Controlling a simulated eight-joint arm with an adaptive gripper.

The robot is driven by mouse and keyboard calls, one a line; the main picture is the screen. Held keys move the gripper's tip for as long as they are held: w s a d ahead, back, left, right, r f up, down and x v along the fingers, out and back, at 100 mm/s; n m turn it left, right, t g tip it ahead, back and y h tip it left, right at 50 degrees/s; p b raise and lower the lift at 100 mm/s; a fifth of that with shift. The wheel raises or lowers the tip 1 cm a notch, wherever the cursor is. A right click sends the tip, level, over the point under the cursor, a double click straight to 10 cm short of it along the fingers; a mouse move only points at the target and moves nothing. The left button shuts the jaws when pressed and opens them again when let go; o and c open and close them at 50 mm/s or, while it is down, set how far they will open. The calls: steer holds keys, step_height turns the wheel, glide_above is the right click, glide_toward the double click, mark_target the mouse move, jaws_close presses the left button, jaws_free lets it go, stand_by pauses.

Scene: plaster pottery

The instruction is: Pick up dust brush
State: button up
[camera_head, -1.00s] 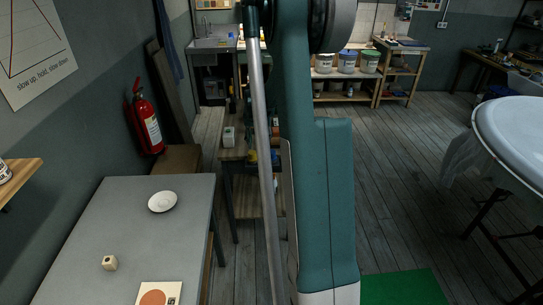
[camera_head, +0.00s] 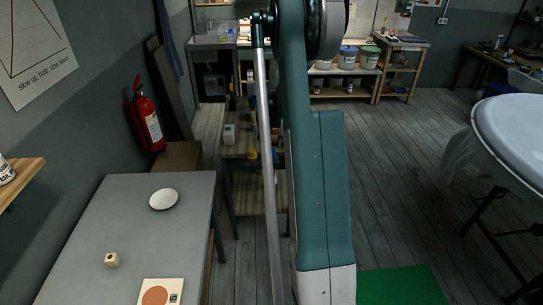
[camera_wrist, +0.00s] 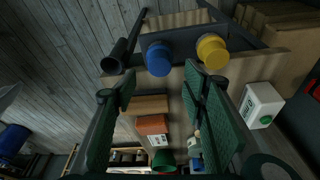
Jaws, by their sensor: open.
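My gripper (camera_wrist: 160,84) shows in the wrist view with its two green-padded fingers spread wide and nothing held between them. It is over a narrow wooden bench (camera_wrist: 176,84) crowded with small things. I cannot pick out the dust brush for certain. Between the fingers lie a brown wooden block (camera_wrist: 149,104) and an orange-red block (camera_wrist: 151,124), apart from the pads as far as I can see. In the head view the bench (camera_head: 237,152) stands partly behind my arm, and the gripper is hidden there.
A blue-topped jar (camera_wrist: 158,58), a yellow-topped jar (camera_wrist: 212,50) and a black cylinder (camera_wrist: 118,57) stand along the bench edge. A white box (camera_wrist: 261,105) is beside the right finger. A grey table (camera_head: 134,230) holds a white dish (camera_head: 163,199) and a small cube (camera_head: 112,260).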

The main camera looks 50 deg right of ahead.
mark_target(271, 150)
steer(key=shift+x, duration=1.05)
steer(key=shift+f, duration=0.15)
steer(key=shift+x, duration=2.5)
steer(key=c, duration=1)
